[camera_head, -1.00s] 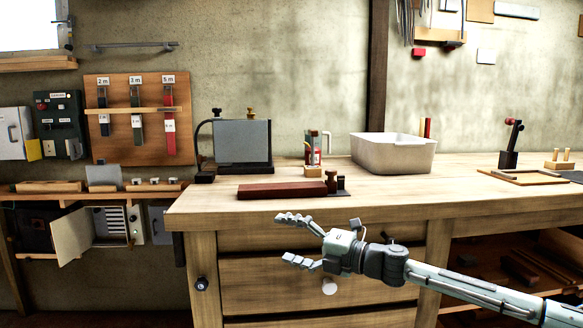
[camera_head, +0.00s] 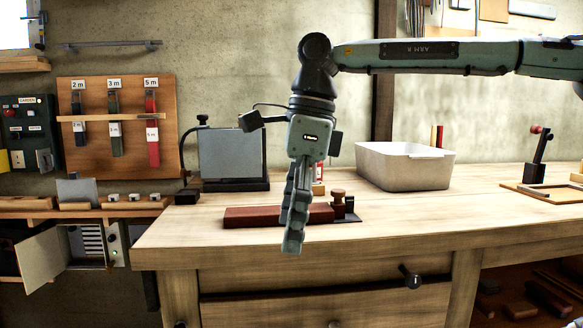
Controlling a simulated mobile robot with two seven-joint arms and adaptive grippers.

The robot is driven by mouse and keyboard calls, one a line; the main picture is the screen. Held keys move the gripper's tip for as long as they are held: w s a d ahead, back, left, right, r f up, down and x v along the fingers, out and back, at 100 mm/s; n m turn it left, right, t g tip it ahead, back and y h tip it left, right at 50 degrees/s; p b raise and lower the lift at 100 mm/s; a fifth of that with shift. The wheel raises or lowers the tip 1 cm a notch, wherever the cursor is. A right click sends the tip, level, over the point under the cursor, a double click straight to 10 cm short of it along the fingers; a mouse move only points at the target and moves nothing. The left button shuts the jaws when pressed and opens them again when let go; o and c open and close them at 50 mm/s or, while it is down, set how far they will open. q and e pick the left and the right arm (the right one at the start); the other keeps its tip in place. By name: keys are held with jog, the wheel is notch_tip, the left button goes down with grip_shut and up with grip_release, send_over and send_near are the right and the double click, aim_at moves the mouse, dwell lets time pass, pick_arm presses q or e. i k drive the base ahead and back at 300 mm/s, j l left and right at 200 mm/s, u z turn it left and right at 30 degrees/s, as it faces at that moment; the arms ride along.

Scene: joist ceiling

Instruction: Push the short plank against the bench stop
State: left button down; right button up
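The short plank (camera_head: 255,217), dark red-brown, lies flat near the front left of the workbench top. The bench stop (camera_head: 345,209) is a small dark fitting with a brown round knob, at the plank's right end. I cannot tell whether plank and stop touch. My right gripper (camera_head: 292,238) points down in front of the plank, its fingers covering part of the plank's right half. The fingers overlap from this side, so their opening is unclear; whether they touch the plank is also unclear.
A dark-framed grey panel (camera_head: 232,157) stands behind the plank. A white bin (camera_head: 405,166) is at the back, right of the stop. A dark stand with a lever (camera_head: 535,160) is farther right. The bench top (camera_head: 420,215) right of the stop is clear.

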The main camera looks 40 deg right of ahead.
aim_at(234, 217)
jog(key=i+l, duration=0.8)
